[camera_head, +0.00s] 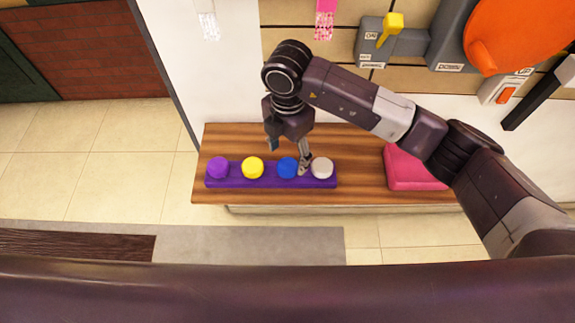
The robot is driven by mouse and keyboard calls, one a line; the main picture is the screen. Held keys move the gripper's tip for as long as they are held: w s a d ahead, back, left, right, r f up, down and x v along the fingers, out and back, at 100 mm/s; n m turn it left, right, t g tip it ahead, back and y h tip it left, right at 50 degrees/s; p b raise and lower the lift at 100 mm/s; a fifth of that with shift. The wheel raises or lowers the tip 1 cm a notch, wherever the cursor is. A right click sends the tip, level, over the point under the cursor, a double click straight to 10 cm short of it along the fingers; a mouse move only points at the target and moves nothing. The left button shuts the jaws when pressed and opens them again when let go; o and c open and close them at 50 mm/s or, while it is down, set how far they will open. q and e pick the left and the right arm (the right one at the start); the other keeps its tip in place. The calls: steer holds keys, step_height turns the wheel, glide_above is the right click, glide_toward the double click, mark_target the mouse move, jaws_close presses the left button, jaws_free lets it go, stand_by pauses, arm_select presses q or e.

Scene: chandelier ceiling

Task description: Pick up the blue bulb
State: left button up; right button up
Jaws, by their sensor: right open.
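The blue bulb (287,167) sits on a purple tray (230,182) on a wooden bench, between a yellow bulb (252,167) and a white bulb (322,167). A purple bulb (218,167) is at the tray's left end. My right gripper (288,158) points down over the blue bulb, with its fingers spread. One finger is above and left of the blue bulb; the other comes down between the blue and white bulbs. Whether the fingers touch the blue bulb is unclear. My left gripper is not in view.
The wooden bench (360,180) also holds a pink box (415,168) at the right. A grey device with a yellow lever (391,25) and a large orange object (520,40) are on the wall behind.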

mark_target(287, 165)
step_height(287, 165, down, 4)
steer(key=shift+r+p, duration=0.15)
steer(key=shift+p, duration=0.7)
steer(key=shift+w+f, duration=0.15)
steer(key=shift+f, duration=0.55)
steer(key=c, duration=0.4)
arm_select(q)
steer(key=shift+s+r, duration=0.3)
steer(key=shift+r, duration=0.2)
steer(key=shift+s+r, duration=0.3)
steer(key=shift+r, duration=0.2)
arm_select(e)
steer(key=c, duration=0.8)
steer(key=shift+r, duration=0.15)
steer(key=shift+c, duration=0.2)
